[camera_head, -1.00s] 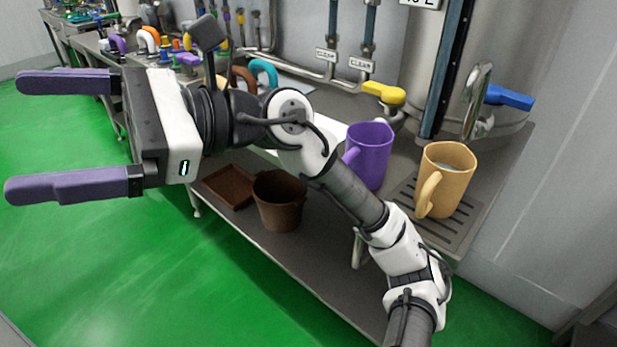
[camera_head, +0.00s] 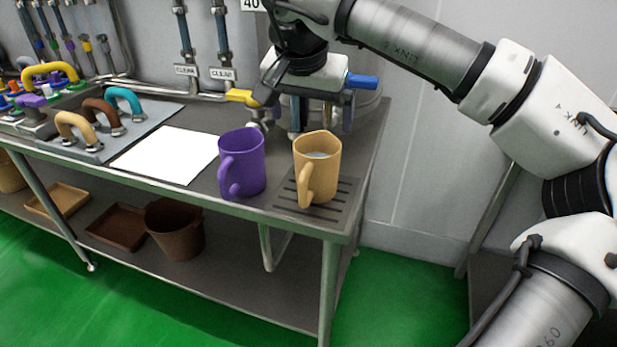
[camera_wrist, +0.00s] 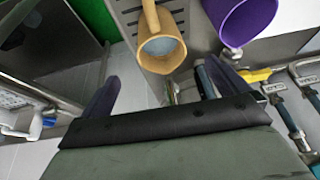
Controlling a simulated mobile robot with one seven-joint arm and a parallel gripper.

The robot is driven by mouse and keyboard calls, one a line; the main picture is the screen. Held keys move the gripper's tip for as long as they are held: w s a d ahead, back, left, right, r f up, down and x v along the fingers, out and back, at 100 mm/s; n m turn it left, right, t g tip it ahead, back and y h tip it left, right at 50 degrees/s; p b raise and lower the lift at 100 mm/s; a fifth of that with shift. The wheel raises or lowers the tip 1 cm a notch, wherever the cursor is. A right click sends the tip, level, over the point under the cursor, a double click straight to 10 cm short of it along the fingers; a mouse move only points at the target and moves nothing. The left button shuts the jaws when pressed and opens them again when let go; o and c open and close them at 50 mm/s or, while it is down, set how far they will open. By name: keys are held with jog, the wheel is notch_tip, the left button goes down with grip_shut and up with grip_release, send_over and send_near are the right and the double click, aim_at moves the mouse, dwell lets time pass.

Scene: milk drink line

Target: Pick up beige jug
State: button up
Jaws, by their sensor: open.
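The beige jug (camera_head: 318,182) stands upright on the slotted drain grate (camera_head: 283,203) near the right end of the steel table, its handle toward the front left. A pale liquid shows inside. In the wrist view the jug (camera_wrist: 168,60) is upper centre, ahead of the fingers, handle toward the top edge. My gripper (camera_head: 322,122) hangs behind and above the jug in the head view, fingers partly hidden against the pipes. In the wrist view my gripper (camera_wrist: 158,92) is open, with two dark purple fingers wide apart and nothing between them.
A purple jug (camera_head: 243,160) stands close left of the beige one. A white sheet (camera_head: 168,155) and a rack of coloured handles (camera_head: 97,130) lie further left. A yellow valve lever (camera_head: 243,97) and blue lever (camera_head: 362,82) are behind. A brown bucket (camera_head: 176,230) stands on the lower shelf.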

aim_at(313, 177)
jog(key=x, duration=1.3)
jog(key=shift+w+f+p, duration=0.1)
jog(key=shift+f+p, duration=0.2)
jog(key=shift+c, duration=0.3)
jog(key=c, duration=1.2)
jog(key=shift+r, duration=0.1)
jog(key=shift+c, duration=1)
jog(key=shift+r, duration=0.1)
